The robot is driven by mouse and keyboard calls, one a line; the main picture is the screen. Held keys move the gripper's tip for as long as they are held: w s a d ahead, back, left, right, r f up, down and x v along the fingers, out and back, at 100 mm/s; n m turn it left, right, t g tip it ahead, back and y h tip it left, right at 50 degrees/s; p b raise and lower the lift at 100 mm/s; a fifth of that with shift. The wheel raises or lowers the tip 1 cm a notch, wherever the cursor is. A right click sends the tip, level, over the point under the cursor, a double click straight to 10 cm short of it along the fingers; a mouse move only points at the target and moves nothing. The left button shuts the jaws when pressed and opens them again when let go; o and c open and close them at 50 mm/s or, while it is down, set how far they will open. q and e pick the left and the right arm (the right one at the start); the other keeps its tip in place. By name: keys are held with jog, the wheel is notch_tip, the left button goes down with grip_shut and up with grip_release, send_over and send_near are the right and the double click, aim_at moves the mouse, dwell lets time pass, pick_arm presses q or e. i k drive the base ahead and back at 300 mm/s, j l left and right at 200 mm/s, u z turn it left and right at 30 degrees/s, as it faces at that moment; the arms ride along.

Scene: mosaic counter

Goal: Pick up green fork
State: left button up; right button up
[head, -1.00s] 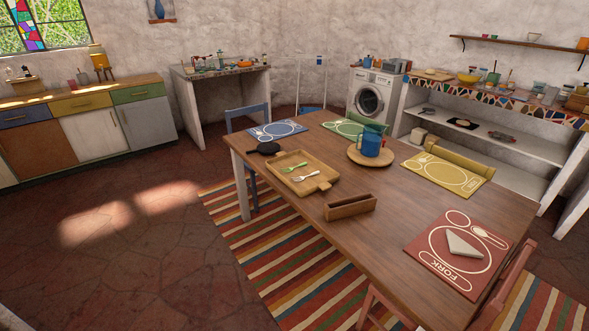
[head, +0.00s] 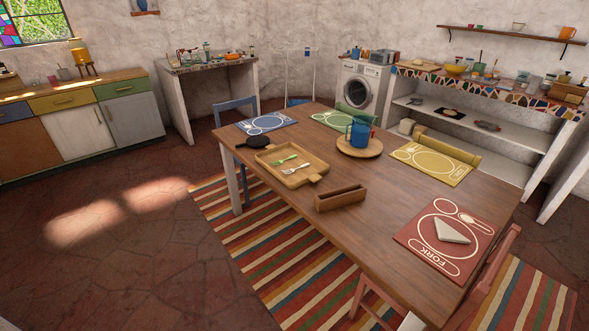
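The green fork (head: 284,160) lies in a square wooden tray (head: 311,158) with a handle, on the dining table (head: 360,203). A white fork (head: 295,169) lies beside it in the same tray, just nearer to me. Neither of my grippers shows in the head view, so I cannot see whether they are open or shut.
A wooden box (head: 341,198) stands in front of the tray, and a black pan (head: 252,142) lies behind it at the left. A blue pitcher (head: 359,133) stands on a round board. Blue, green, yellow and red placemats (head: 446,238) lie along the table. Open floor (head: 120,265) is at the left.

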aim_at(293, 156)
jog(key=i+j+z, duration=0.1)
jog(key=i+j, duration=0.45)
jog(key=j, duration=0.15)
jog(key=i+j+z, duration=0.15)
jog(key=j, duration=0.25)
jog(key=i, duration=0.1)
